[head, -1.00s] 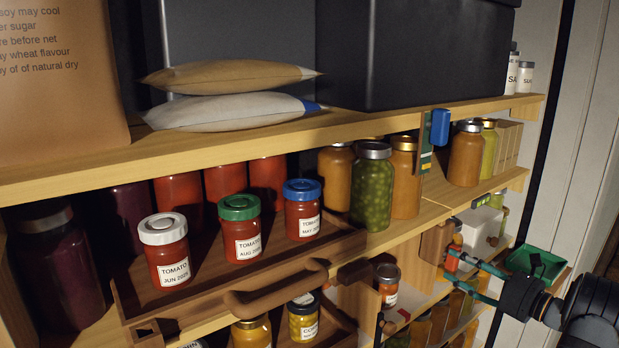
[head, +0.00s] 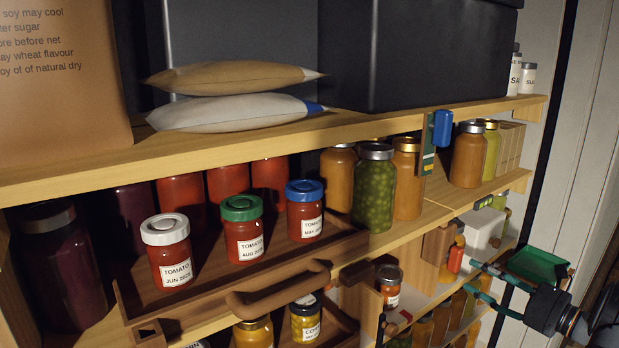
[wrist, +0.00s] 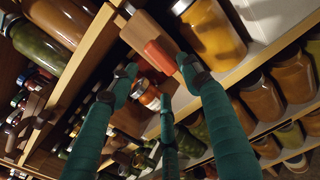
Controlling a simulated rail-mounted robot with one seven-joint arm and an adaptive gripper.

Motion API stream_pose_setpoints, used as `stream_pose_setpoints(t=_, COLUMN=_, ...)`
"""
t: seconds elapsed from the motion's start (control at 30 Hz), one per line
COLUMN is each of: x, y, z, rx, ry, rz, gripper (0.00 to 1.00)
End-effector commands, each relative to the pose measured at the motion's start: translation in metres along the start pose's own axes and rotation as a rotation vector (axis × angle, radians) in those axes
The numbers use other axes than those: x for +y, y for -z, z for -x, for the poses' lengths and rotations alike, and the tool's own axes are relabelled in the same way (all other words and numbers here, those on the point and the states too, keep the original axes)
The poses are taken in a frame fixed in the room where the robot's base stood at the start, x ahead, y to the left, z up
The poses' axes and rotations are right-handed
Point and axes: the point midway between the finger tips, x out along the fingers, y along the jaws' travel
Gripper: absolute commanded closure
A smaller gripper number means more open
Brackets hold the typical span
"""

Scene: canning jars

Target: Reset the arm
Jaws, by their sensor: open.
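My gripper (head: 474,281) is at the lower right of the head view, in front of the lower shelves, its green-wrapped fingers spread apart. In the wrist view my gripper (wrist: 155,82) shows its fingers apart with nothing held between them. Beyond the fingers, a small jar with an orange-and-white label (wrist: 148,95) shows in the wrist view, apart from them. Three tomato jars stand in a row on the wooden pull-out tray (head: 140,312): one with a white lid (head: 170,252), one with a green lid (head: 243,228) and one with a blue lid (head: 304,210).
A jar of green contents (head: 374,190) stands on the middle shelf. A green tray (head: 538,265) lies behind my gripper at the right. The wooden handle (head: 280,291) juts out in front. A black bin (head: 420,55) and two sacks (head: 235,78) sit on the top shelf.

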Motion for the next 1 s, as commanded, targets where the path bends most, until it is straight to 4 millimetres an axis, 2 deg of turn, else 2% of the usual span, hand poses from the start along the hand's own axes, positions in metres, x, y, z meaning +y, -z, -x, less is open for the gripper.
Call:
stream_pose_setpoints(t=0.03, x=-0.001, y=0.0, z=0.013, rx=0.0, ry=0.004, rz=-0.001, gripper=0.52)
stream_pose_setpoints(t=0.27, x=-0.001, y=0.0, z=0.063, rx=-0.001, ry=0.004, rz=-0.001, gripper=0.52)
stream_pose_setpoints(t=0.3, x=0.003, y=0.0, z=0.049, rx=0.0, ry=-0.009, rz=0.0, gripper=0.52)
stream_pose_setpoints(t=0.8, x=0.002, y=0.0, z=-0.061, rx=0.0, ry=-0.005, rz=0.001, gripper=0.52)
stream_pose_setpoints(t=0.83, x=0.002, y=0.002, z=-0.065, rx=0.0, ry=-0.004, rz=0.009, gripper=0.52)
stream_pose_setpoints(t=0.87, x=-0.001, y=0.008, z=-0.061, rx=0.0, ry=0.001, rz=0.056, gripper=0.52)
stream_pose_setpoints(t=1.0, x=-0.002, y=0.01, z=-0.06, rx=-0.001, ry=0.0, rz=0.245, gripper=0.52)
